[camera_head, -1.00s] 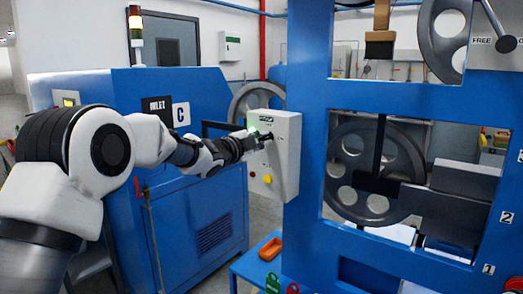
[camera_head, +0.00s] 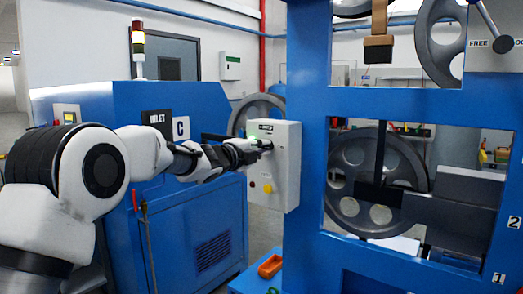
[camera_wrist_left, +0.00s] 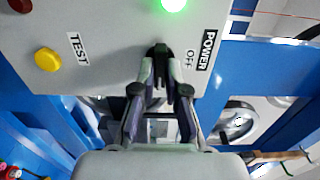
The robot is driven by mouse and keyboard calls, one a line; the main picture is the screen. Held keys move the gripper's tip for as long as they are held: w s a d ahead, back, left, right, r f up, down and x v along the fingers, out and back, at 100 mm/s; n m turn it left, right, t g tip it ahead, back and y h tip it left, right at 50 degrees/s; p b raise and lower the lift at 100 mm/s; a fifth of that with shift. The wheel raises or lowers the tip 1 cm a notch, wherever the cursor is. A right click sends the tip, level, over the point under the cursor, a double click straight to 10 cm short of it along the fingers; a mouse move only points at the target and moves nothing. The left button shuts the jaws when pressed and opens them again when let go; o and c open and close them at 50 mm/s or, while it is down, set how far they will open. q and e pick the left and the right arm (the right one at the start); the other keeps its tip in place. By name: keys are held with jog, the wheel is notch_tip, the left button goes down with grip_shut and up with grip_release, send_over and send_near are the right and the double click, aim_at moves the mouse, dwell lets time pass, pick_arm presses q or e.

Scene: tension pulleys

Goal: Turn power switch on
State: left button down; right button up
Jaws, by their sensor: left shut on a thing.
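The power switch (camera_wrist_left: 158,50) is a black knob on the face of a light grey control box (camera_head: 286,178). In the left wrist view it sits beside the labels POWER and OFF. A lit green lamp (camera_wrist_left: 173,4) is close to it on the same face. My left gripper (camera_wrist_left: 159,84) is shut on the switch, with its fingertips around the knob; the fingers partly hide it. In the head view my left gripper (camera_head: 260,147) reaches the box from the left. The knob's exact angle is hard to tell. My right gripper is out of view.
A yellow button (camera_wrist_left: 47,60) labelled TEST is on the same box face. The box is beside a blue machine frame (camera_head: 307,120) with large grey pulleys (camera_head: 366,215). A blue cabinet (camera_head: 195,215) stands behind my left arm.

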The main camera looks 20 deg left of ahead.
pick_arm(q)
jog(key=shift+f, duration=0.15)
jog(key=c, duration=1.2)
grip_release()
jog(key=shift+d, duration=0.1)
jog(key=shift+s, duration=0.1)
jog(key=v, duration=1.1)
jog(key=shift+s, duration=0.4)
